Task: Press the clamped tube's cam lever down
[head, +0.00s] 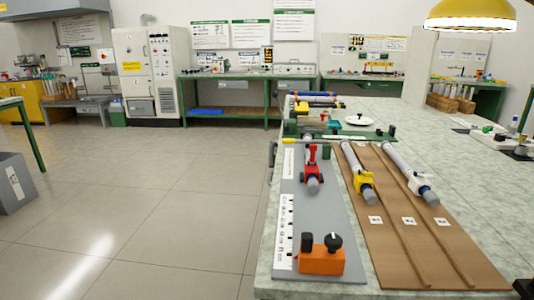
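A grey tube (312,184) lies lengthwise on the grey plate (325,225) at the left of the near table, with a red clamp (311,167) around it. A red part stands up at the clamp's far end; it is too small to tell whether this is the cam lever or how it is set. Two more tubes lie on the brown board to the right, one with a yellow clamp (361,181) and one with a white clamp (422,182). Neither of my grippers shows. A dark shape at the lower right corner is cut off and unclear.
An orange block (321,260) with two black knobs sits at the plate's near end. The brown board (387,250) has raised strips and numbered labels. A green tray (350,134) with small items lies behind.

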